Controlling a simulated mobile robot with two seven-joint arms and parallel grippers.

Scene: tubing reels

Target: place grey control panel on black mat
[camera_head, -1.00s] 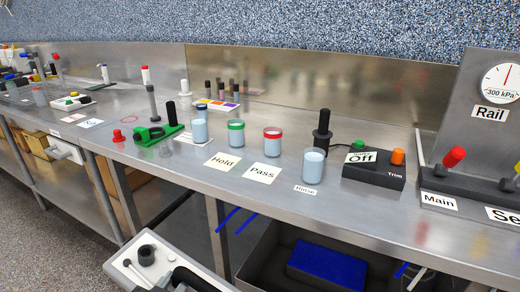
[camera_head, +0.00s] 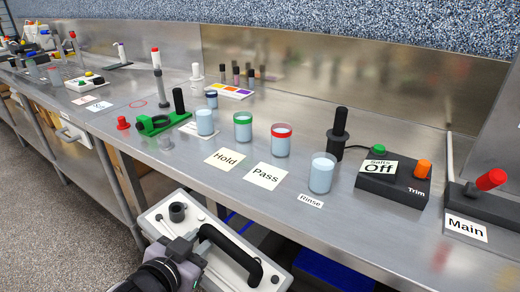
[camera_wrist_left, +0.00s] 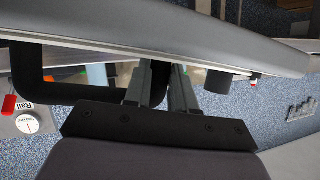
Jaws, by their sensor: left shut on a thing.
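A pale grey panel (camera_head: 165,217) with a black handle and a black round knob is at the bottom of the head view, in front of the bench and below its top. I take it for the grey control panel. My left gripper (camera_head: 198,247) is shut on the panel's black handle. In the left wrist view the fingers (camera_wrist_left: 152,88) meet the dark handle bar (camera_wrist_left: 75,93), under the panel's long edge (camera_wrist_left: 160,42). The exact contact is partly hidden. I cannot make out a black mat. My right gripper is not in view.
The steel bench (camera_head: 255,215) carries cups, labels, a green fixture (camera_head: 160,123), a black bottle (camera_head: 338,130), a black Trim box (camera_head: 392,188) and a red-tipped lever (camera_head: 491,179). Its front edge runs close behind the panel. A blue thing (camera_head: 330,268) lies below.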

